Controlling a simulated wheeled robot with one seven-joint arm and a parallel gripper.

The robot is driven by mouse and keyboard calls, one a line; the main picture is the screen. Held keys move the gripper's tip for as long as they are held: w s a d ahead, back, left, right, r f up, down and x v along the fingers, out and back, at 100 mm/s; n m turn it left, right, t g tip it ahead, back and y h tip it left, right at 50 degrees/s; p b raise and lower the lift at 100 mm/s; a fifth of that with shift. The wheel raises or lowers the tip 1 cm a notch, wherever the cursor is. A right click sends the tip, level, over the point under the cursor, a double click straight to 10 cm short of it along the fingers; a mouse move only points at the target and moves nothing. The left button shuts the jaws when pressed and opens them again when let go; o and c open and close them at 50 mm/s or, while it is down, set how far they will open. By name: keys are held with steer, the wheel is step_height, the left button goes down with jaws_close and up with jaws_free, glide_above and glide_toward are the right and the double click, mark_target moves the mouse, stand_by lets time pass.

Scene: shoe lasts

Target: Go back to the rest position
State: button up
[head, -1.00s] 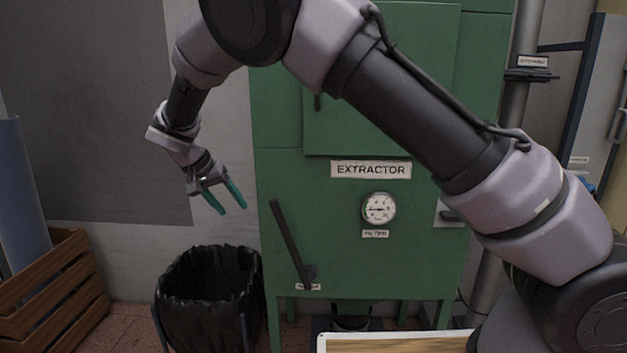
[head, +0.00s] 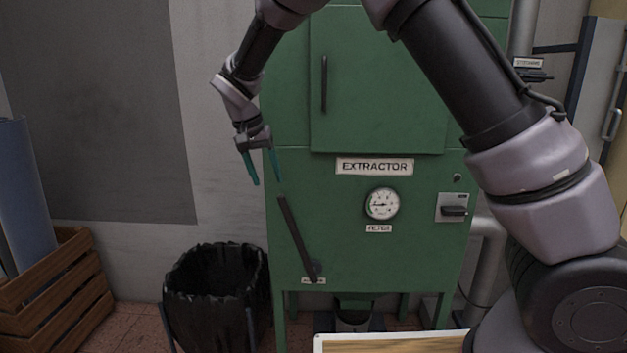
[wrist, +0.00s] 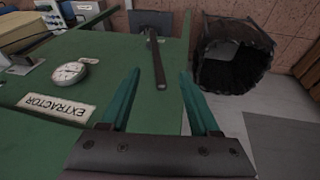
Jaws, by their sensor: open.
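My gripper (head: 264,168) is open and empty, with its two teal fingers pointing down. In the head view it hangs in front of the left edge of the green extractor cabinet (head: 415,245), above the dark lever (head: 296,237). In the wrist view my gripper (wrist: 160,100) shows its fingers spread with nothing between them. The lever (wrist: 156,62) lies beyond the fingertips there, apart from them.
A black-lined bin (head: 215,295) stands on the floor below and left of my gripper. A wooden crate (head: 75,290) is at the far left. A pale-edged board (head: 390,343) is at the bottom.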

steer(key=s+d+r+m+y, duration=0.1)
steer(key=d+r, duration=0.4)
steer(key=d, duration=0.3)
steer(key=s+d+r+y, duration=0.1)
steer(key=d+r+y, duration=0.1)
steer(key=d+r, duration=0.35)
steer(key=s+d+r+m+y, duration=0.1)
steer(key=d+r, duration=0.2)
steer(key=d, duration=0.6)
steer(key=s+d+r+t, duration=0.2)
steer(key=s+d, duration=0.5)
steer(key=s, duration=0.1)
steer(key=s+d+r+m+t, duration=0.1)
steer(key=s+d+r+t, duration=0.1)
steer(key=s+d, duration=0.5)
steer(key=shift+s, duration=0.95)
steer(key=shift+d, duration=0.1)
